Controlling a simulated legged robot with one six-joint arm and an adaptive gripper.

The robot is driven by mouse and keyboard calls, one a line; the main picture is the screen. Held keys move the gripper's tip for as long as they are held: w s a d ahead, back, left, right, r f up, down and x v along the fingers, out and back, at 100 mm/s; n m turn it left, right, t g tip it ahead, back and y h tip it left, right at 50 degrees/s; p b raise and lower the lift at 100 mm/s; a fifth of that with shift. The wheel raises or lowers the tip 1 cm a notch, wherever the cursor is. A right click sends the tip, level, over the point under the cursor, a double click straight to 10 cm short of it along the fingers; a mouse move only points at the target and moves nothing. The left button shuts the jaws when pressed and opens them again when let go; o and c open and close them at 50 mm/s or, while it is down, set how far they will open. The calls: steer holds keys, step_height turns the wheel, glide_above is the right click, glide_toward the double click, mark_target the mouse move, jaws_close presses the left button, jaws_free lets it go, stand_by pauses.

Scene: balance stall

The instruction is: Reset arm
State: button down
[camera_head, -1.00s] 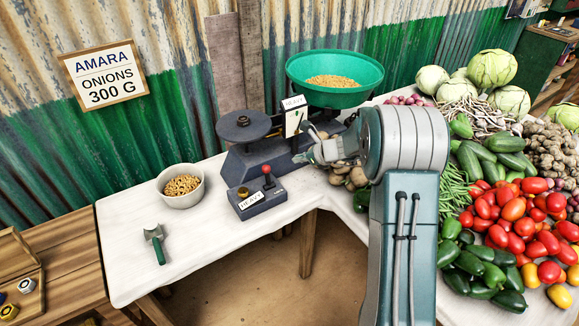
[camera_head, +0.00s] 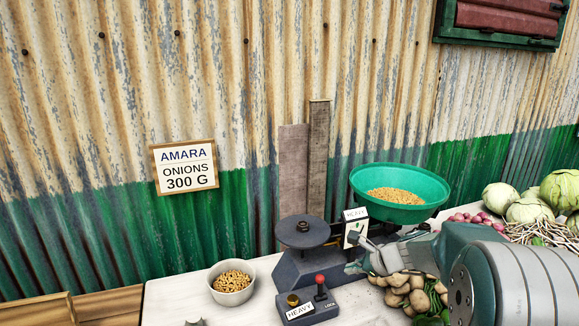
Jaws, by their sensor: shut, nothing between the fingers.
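My gripper (camera_head: 368,262) is shut and empty. It hangs just right of the balance scale (camera_head: 303,265), in front of its "HEAVY" card; I cannot tell whether it touches the scale. My grey and teal arm fills the lower right. The scale has a dark, empty plate (camera_head: 302,231) on the left and a green basin (camera_head: 400,208) holding small tan pieces on the right. A small box (camera_head: 309,310) with a red-knobbed lever, a brass knob and labels "HEAVY" and "LOCK" stands in front of the scale.
A white bowl (camera_head: 232,297) of tan pieces stands left of the scale on the white table (camera_head: 170,294). Potatoes (camera_head: 398,287) lie under my gripper. Onions and cabbages (camera_head: 500,197) are at the right. A sign (camera_head: 184,167) reads "AMARA ONIONS 300 G" on the corrugated wall behind.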

steer(key=s+a+r+n+g+h, duration=0.1)
steer(key=s+a+r+n, duration=0.4)
steer(key=s, duration=0.4)
steer(key=s+d+r+n+h, duration=0.1)
steer(key=s+r+n+h, duration=0.1)
steer(key=s+n, duration=0.6)
steer(key=s+d+r+n+h, duration=0.1)
steer(key=s+n+h, duration=0.3)
steer(key=s, duration=1.2)
steer(key=d+n, duration=0.1)
steer(key=n, duration=0.3)
steer(key=shift+r, duration=0.4)
